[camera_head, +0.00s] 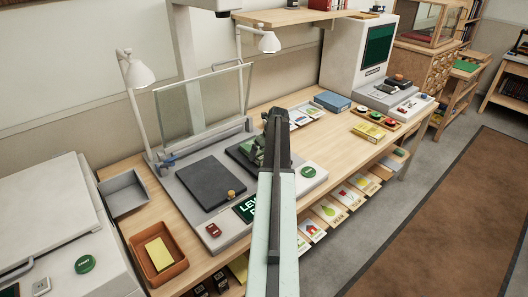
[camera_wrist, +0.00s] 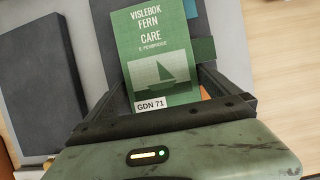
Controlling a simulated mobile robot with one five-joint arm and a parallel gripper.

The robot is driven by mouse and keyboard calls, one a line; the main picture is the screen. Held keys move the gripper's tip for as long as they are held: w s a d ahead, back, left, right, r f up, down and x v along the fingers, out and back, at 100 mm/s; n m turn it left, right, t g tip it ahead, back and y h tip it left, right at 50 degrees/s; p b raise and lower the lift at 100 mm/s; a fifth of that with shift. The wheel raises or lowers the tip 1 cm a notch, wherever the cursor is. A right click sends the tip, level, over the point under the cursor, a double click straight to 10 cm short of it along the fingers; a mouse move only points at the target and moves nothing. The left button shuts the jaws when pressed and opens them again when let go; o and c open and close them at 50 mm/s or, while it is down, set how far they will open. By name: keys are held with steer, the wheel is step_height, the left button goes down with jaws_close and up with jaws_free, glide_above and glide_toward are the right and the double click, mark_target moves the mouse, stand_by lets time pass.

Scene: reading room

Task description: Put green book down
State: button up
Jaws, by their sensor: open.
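The green book (camera_wrist: 155,55), titled "Vislebok Fern Care" with a sailing boat picture and a "GDN 71" label, shows cover up in the wrist view. My gripper (camera_wrist: 160,88) is open, with its dark fingers on either side of the book's near end. The book appears to lie over the right dark plate of the grey scanning stand; exact contact is hard to tell. In the head view, my gripper (camera_head: 258,148) is above that right plate, and my arm hides much of the book (camera_head: 240,154).
The left dark plate (camera_head: 211,184) is bare apart from a small orange knob. A glass pane (camera_head: 200,100) stands behind the plates. A grey tray (camera_head: 124,194) and an orange tray (camera_head: 158,257) with a yellow item sit to the left. A blue box (camera_head: 332,101) stands farther right.

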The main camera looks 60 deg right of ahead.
steer(key=p+v, duration=1)
steer(key=v, duration=0.1)
steer(key=shift+r, duration=0.35)
steer(key=shift+a, duration=0.1)
